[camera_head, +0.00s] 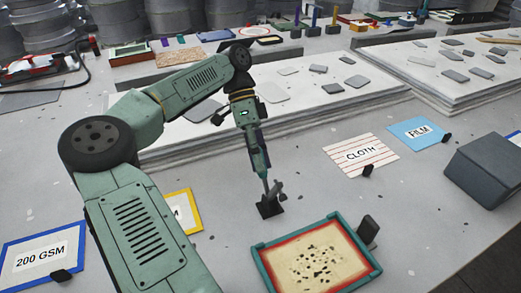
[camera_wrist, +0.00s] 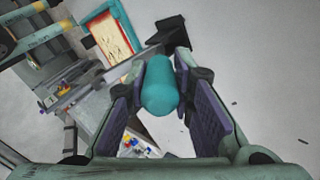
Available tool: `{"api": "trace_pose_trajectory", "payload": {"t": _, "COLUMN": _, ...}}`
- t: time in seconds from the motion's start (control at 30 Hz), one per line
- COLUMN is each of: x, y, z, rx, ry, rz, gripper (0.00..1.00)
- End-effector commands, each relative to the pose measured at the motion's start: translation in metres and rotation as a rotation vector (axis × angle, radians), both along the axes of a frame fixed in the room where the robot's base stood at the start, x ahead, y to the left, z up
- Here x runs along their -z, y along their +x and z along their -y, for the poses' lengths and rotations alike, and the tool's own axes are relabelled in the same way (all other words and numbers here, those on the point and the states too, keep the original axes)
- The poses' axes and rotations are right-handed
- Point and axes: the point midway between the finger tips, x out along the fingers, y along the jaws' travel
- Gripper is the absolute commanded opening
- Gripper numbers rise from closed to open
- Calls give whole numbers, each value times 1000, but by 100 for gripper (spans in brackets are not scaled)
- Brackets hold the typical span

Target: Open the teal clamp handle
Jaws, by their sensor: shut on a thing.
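The teal clamp handle (camera_wrist: 160,90) shows large in the wrist view, a rounded grip between the two dark-padded fingers of my gripper (camera_wrist: 163,72). The fingers are shut on it. The clamp's dark base (camera_wrist: 176,34) shows just beyond the handle. In the head view, my gripper (camera_head: 267,182) points down at the small dark clamp (camera_head: 270,208) on the grey table. There the fingers and clamp overlap, so the teal grip and the handle's exact tilt cannot be made out.
A teal-framed tray (camera_head: 262,257) with a red inner border lies close in front of the clamp. A dark block (camera_head: 368,229) stands beside it. CLOTH (camera_head: 360,154) and FILM (camera_head: 415,132) cards and a grey box (camera_head: 488,170) lie to the right. White slabs (camera_head: 300,95) lie behind.

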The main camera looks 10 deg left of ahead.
Motion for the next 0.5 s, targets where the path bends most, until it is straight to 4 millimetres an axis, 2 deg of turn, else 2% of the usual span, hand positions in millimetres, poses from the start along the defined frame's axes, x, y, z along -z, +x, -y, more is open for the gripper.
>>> {"api": "trace_pose_trajectory", "payload": {"t": 0.5, "x": 16, "y": 12, "z": -8, "rx": -2, "ry": -121, "rz": -184, "gripper": 0}}
